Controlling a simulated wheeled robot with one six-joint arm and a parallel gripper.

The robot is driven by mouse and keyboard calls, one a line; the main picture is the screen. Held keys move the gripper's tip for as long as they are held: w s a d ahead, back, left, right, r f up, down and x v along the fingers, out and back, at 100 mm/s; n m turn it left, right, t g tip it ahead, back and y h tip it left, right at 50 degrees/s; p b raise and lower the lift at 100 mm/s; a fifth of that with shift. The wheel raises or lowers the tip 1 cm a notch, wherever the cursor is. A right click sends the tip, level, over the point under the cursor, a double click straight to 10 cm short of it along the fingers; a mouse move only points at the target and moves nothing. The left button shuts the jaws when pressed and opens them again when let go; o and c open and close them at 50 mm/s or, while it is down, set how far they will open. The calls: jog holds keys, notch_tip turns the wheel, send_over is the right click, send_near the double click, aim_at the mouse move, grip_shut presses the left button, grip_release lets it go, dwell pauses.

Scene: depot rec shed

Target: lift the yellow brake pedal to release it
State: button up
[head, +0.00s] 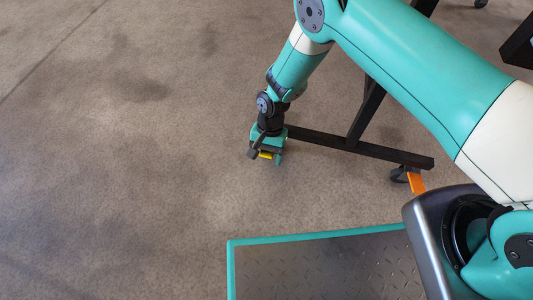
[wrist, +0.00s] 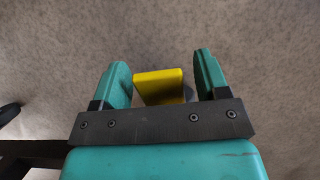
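The yellow brake pedal (wrist: 159,86) lies between the two teal fingers of my gripper (wrist: 166,82) in the wrist view. A gap shows between the pedal and each finger, wider on the right. My gripper is open around it. In the head view my gripper (head: 265,155) is low, close to the floor, at the left end of a dark frame foot. Only a small strip of the yellow pedal (head: 265,155) shows there. The caster under the pedal is mostly hidden by my gripper.
The dark frame foot (head: 350,145) runs right to another caster (head: 399,174) with an orange pedal (head: 416,183). A dark upright (head: 367,108) rises from the foot behind my arm. The carpet (head: 120,150) to the left is clear.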

jog(key=p+v, duration=0.8)
jog(key=v, duration=0.9)
jog(key=shift+r, duration=0.2)
jog(key=s+d+r+n+t+y+p, duration=0.1)
jog(key=s+d+r+n+p, duration=0.1)
jog(key=r, duration=1.2)
jog(key=s+d+r+n+t+p, duration=0.1)
jog(key=s+r+n+p, duration=0.15)
jog(key=r, duration=1.05)
jog(key=s+d+r+n+t+y+p, duration=0.1)
jog(key=s+d+r+n+p, duration=0.15)
jog(key=s+r, duration=0.6)
jog(key=s+d+r+n+t+y+p, duration=0.1)
jog(key=s+d+r+n, duration=0.3)
jog(key=s+r, duration=0.45)
notch_tip(320, 180, up, 38)
jog(key=p, duration=3.7)
jog(key=shift+f+p, duration=0.25)
jog(key=shift+p, duration=0.1)
